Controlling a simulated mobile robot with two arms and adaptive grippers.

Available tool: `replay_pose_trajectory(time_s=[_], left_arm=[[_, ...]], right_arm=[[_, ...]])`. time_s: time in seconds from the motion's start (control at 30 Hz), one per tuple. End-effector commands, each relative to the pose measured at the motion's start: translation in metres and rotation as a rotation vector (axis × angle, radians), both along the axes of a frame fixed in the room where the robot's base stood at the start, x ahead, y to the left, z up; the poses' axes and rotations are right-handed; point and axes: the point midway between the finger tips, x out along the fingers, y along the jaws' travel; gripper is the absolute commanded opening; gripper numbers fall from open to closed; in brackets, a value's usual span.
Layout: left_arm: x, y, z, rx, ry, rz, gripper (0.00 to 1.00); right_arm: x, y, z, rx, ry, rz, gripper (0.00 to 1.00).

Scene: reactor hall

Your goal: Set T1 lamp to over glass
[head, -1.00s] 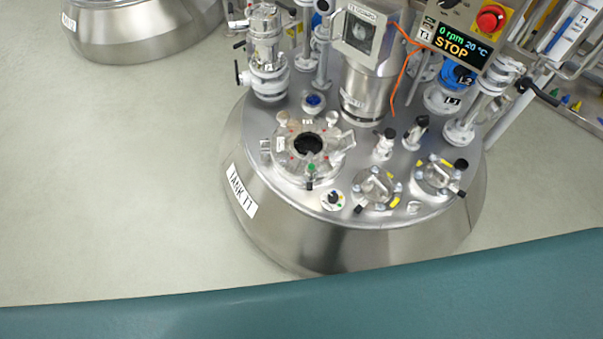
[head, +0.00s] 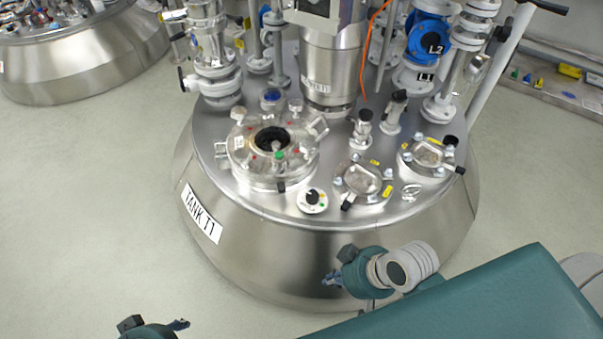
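Tank T1 (head: 290,245) is a steel vessel labelled "TANK T1". Its lid carries two round glass ports with clamps: one at the front (head: 363,180) and one further right (head: 428,156). Two small upright fittings with dark caps (head: 363,130) stand behind them; I cannot tell which part is the lamp. A small dial with a black knob (head: 312,200) sits at the lid's front edge. My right gripper (head: 332,280) is in front of the tank wall, below the lid and apart from these parts. My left gripper (head: 180,325) shows partly at the bottom edge. Their finger openings are unclear.
A round hatch with a dark opening (head: 271,140) sits on the lid's left. A motor column (head: 333,65), an orange cable (head: 370,50) and blue valve (head: 429,37) rise behind. Another tank (head: 80,65) stands back left. The floor left of the tank is clear.

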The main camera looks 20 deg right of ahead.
Motion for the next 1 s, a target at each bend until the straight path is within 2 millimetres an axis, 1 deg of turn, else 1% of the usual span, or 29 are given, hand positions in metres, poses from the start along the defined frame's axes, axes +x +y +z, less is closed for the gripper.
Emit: replay_pose_trajectory(time_s=[0.07,0.2,0.27,0.37,0.47,0.5,0.6,0.7,0.83,0.9,1.0], left_arm=[[-0.002,0.0,0.003,0.0,-0.007,0.0,0.44],[-0.005,0.001,0.01,0.0,-0.011,0.001,0.44],[-0.006,0.001,0.012,0.0,-0.012,0.001,0.44],[-0.006,0.001,0.014,-0.001,-0.014,0.001,0.44],[-0.006,0.001,0.015,-0.001,-0.014,0.001,0.44],[-0.006,0.001,0.015,-0.001,-0.015,0.001,0.44],[-0.006,0.001,0.015,-0.001,-0.015,0.001,0.44],[-0.006,0.001,0.015,-0.001,-0.016,0.001,0.44],[-0.006,0.001,0.015,-0.001,-0.016,0.001,0.44],[-0.006,0.001,0.015,-0.001,-0.016,0.001,0.44],[-0.006,0.001,0.015,-0.001,-0.016,0.001,0.44]], right_arm=[[0.011,0.006,0.005,0.104,-0.021,-0.015,0.0],[0.034,0.014,0.027,0.302,-0.056,-0.068,0.0],[0.047,0.013,0.039,0.389,-0.072,-0.102,0.0],[0.07,0.006,0.062,0.534,-0.103,-0.17,0.0],[0.095,-0.01,0.089,0.68,-0.137,-0.256,0.0],[0.106,-0.019,0.101,0.737,-0.153,-0.293,0.0],[0.13,-0.043,0.128,0.868,-0.189,-0.382,0.0],[0.149,-0.068,0.152,0.974,-0.224,-0.46,0.0],[0.165,-0.093,0.173,1.068,-0.254,-0.529,0.0],[0.169,-0.101,0.18,1.098,-0.263,-0.55,0.0],[0.172,-0.106,0.185,1.118,-0.27,-0.565,0.0]])
